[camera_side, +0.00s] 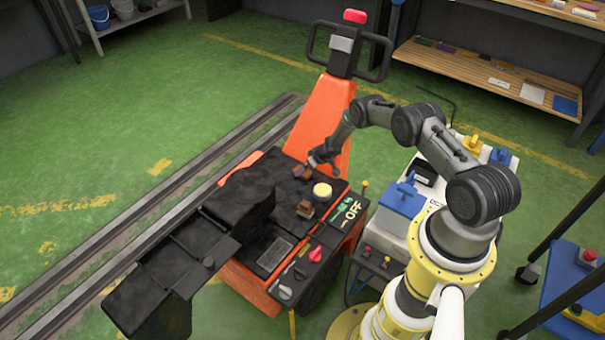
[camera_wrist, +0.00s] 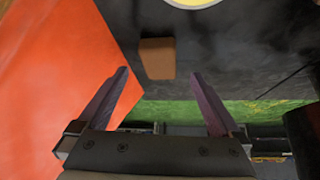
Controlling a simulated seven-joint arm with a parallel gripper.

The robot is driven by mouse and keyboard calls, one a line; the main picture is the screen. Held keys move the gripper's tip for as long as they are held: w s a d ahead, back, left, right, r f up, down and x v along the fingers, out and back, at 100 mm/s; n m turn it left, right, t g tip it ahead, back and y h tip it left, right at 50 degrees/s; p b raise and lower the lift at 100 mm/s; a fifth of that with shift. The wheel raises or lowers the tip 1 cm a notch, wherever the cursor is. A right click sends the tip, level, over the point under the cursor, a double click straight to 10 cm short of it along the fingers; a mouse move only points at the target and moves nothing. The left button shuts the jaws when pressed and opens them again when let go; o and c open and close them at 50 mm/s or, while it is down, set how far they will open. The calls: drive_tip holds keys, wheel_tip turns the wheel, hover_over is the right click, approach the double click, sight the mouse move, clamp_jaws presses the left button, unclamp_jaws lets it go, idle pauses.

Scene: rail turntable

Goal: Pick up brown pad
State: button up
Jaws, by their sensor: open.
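In the wrist view a brown pad (camera_wrist: 157,58), a small rounded block, sits on the black deck close to its edge, beside an orange panel. In the side view a small brown block (camera_side: 302,172) lies on the black deck right by my gripper (camera_side: 314,163). A second brown block (camera_side: 305,208) lies nearer the front, beside a cream round button (camera_side: 322,190). In the wrist view my gripper (camera_wrist: 160,75) is open, with nothing between its fingers. The pad shows ahead of the gap between the fingertips; I cannot tell the remaining distance.
The orange machine's handle column (camera_side: 325,115) rises behind the deck. A black arm-like part (camera_side: 245,200) stands to the left. Knobs and a red button (camera_side: 316,253) line the front right. The cream button's edge shows in the wrist view (camera_wrist: 193,2). Rails (camera_side: 200,180) run along the left.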

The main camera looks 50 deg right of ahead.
drive_tip(key=shift+x, duration=1.95)
drive_tip(key=shift+c, duration=0.3)
drive_tip(key=c, duration=1.3)
drive_tip(key=shift+r, duration=0.15)
